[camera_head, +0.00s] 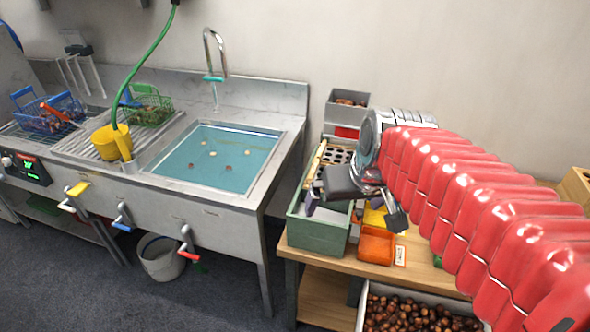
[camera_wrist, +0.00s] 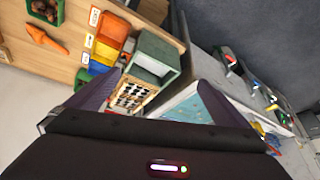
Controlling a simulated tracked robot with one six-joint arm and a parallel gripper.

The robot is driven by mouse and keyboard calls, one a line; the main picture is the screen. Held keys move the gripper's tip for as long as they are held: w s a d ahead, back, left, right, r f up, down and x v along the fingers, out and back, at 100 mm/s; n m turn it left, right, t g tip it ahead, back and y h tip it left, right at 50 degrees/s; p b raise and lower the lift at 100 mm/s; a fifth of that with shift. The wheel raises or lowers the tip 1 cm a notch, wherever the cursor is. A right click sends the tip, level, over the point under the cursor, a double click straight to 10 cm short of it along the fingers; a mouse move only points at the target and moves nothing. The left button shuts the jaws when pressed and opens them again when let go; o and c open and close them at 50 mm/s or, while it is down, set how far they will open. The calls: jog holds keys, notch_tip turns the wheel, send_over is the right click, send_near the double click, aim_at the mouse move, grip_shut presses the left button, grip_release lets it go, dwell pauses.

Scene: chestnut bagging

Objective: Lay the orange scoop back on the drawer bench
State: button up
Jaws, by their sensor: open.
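The orange scoop (camera_wrist: 47,38) lies flat on the wooden drawer bench (camera_wrist: 60,60) at the upper left of the wrist view, between a green chestnut tray and the coloured bins. In the head view my red-sleeved arm seems to cover that part of the bench (camera_head: 415,255). My gripper (camera_head: 353,208) hangs over the green box at the bench's left end. In the wrist view its purple fingers (camera_wrist: 152,95) are spread wide with nothing between them. The gripper is clear of the scoop.
A green tray (camera_wrist: 58,14) holds chestnuts. The water-filled sink (camera_head: 275,150) is left of the bench. A chestnut crate (camera_head: 362,308) sits below.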

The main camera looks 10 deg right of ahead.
jog(key=s+a+f+n, duration=0.1)
jog(key=s+a, duration=0.4)
jog(key=s, duration=0.3)
jog(key=shift+s+a+f, duration=0.25)
jog(key=shift+s, duration=0.05)
